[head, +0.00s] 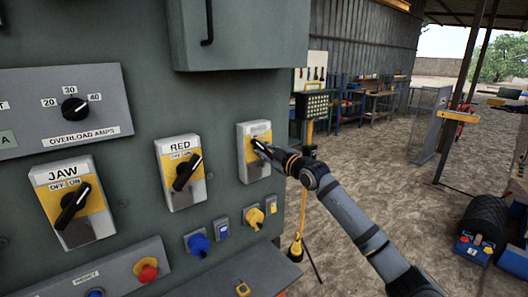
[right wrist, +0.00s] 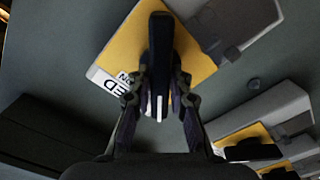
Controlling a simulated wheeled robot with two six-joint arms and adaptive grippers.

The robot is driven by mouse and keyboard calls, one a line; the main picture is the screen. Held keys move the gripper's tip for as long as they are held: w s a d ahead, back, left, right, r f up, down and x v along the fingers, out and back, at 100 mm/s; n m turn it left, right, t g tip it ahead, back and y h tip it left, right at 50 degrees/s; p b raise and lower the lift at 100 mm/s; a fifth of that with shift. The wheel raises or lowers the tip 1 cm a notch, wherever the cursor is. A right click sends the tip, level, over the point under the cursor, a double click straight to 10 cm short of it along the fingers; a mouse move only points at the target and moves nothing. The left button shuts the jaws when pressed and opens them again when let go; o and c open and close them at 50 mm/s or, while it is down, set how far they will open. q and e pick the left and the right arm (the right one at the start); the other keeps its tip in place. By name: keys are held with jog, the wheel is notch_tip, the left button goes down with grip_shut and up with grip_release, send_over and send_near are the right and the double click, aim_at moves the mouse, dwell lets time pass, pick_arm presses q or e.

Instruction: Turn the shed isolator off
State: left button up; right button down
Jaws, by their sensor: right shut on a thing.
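The shed isolator is the rightmost grey box with a yellow plate (head: 249,153) on the green panel. Its label is unclear in the head view; in the right wrist view the yellow plate (right wrist: 196,62) shows letters ending in "ED" and an "ON" mark. My right gripper (head: 264,147) reaches it from the right. In the right wrist view its fingers (right wrist: 159,95) are shut on the black handle (right wrist: 159,35), one on each side. The gripper hides much of the handle in the head view, so I cannot tell its exact setting. My left gripper is out of view.
The RED isolator (head: 183,171) and JAW isolator (head: 72,204) stand to the left with their own black handles. A grey cabinet (head: 243,35) juts out above. Open ground lies right.

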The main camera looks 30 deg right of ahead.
jog(key=shift+n, duration=0.3)
jog(key=c, duration=1.2)
grip_release()
notch_tip(320, 180, up, 10)
jog(key=shift+a+f, duration=0.1)
